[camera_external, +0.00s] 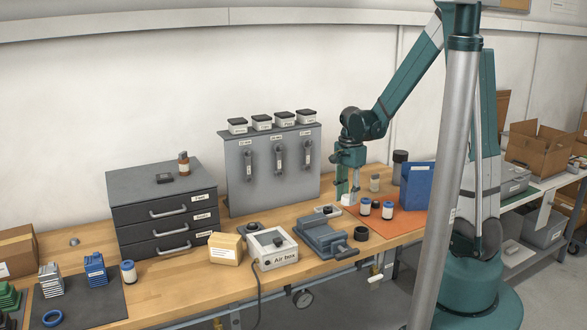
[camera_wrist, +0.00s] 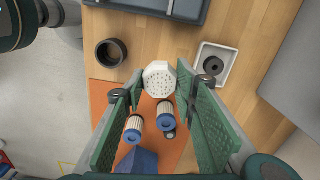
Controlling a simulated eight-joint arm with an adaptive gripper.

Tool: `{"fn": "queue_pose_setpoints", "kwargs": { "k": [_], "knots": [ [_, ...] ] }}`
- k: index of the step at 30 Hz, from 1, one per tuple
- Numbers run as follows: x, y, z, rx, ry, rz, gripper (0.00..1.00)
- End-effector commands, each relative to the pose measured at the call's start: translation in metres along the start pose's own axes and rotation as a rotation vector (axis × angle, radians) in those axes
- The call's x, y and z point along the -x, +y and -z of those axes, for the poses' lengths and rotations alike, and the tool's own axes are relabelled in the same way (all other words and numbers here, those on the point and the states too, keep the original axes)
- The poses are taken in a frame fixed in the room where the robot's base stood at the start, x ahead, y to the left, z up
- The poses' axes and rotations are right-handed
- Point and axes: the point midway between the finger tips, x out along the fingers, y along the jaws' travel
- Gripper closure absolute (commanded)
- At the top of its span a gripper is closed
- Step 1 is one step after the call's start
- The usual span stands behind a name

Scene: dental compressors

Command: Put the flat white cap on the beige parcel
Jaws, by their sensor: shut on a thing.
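The flat white cap (camera_wrist: 159,77) shows in the wrist view as a pale, many-sided disc with small dark holes, between my fingertips. My gripper (camera_wrist: 161,82) is shut on it. In the external view my gripper (camera_external: 348,189) points down at the back right of the bench, with a little white showing at the fingertips; the cap is mostly hidden there. The beige parcel (camera_external: 226,249) is a small box with a white label, on the bench well to the left of my gripper, between the drawer unit and the air box. It does not show in the wrist view.
The blue-grey vise (camera_external: 325,236), the white air box (camera_external: 272,248) and a white tray (camera_external: 318,210) stand between my gripper and the parcel. Blue-ended filters (camera_external: 388,210) and a blue bin (camera_external: 418,186) are on the orange mat. The grey panel (camera_external: 270,168) rises behind.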

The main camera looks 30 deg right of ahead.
Motion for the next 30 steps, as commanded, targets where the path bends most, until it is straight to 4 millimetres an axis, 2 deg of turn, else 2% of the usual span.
{"fn": "queue_pose_setpoints", "kwargs": {
  "k": [8,14,20,30],
  "knots": [
    [0.002,-0.004,-0.005,0.009,0.000,0.000,0.83],
    [0.007,-0.015,-0.025,0.041,0.000,0.000,0.83],
    [0.015,-0.033,-0.059,0.095,0.000,0.000,0.83],
    [0.031,-0.063,-0.133,0.200,0.000,0.000,0.83]
  ]
}}
